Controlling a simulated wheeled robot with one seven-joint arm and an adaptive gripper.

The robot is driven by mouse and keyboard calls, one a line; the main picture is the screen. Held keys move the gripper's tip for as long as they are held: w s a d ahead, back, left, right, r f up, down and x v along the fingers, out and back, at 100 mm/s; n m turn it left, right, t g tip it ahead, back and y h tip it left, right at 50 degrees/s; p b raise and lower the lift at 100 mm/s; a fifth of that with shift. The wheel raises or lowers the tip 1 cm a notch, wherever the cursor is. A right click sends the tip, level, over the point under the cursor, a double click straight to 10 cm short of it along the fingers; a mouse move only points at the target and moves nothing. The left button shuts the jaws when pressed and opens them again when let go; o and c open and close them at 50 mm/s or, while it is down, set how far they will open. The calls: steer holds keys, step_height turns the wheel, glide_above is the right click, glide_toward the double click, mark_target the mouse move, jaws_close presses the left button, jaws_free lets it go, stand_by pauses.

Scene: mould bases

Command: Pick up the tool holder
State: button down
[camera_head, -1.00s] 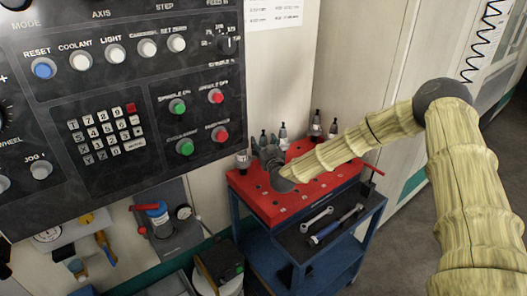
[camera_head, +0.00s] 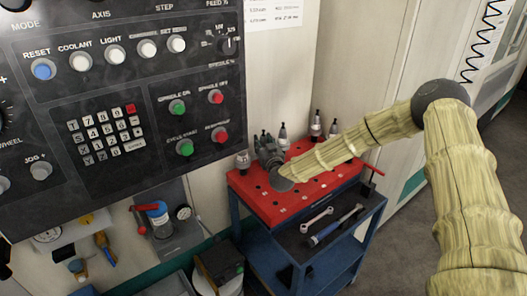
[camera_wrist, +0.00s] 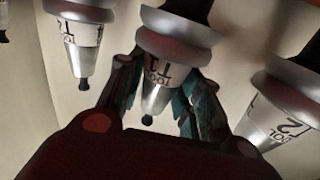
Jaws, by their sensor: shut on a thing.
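In the wrist view, a tool holder (camera_wrist: 180,42) with a silver flange, tapered lettered body and dark knob stands between the fingers of my gripper (camera_wrist: 160,76). The fingers close on its tapered part from both sides. Its far end is cut off by the top edge. In the head view, my gripper (camera_head: 268,150) is at the back left of the red cart top. The held tool holder cannot be made out clearly there, being behind or among my gripper's dark parts.
Other tool holders flank the held one closely at left (camera_wrist: 80,35) and right (camera_wrist: 283,100). The red cart top (camera_head: 318,182) has holes and more holders (camera_head: 315,128) along its back. A lower tray (camera_head: 300,240) holds wrenches. The control panel (camera_head: 130,75) stands at left.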

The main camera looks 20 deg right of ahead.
steer(key=shift+r, duration=0.2)
steer(key=shift+r+b, duration=0.75)
steer(key=shift+r, duration=4.15)
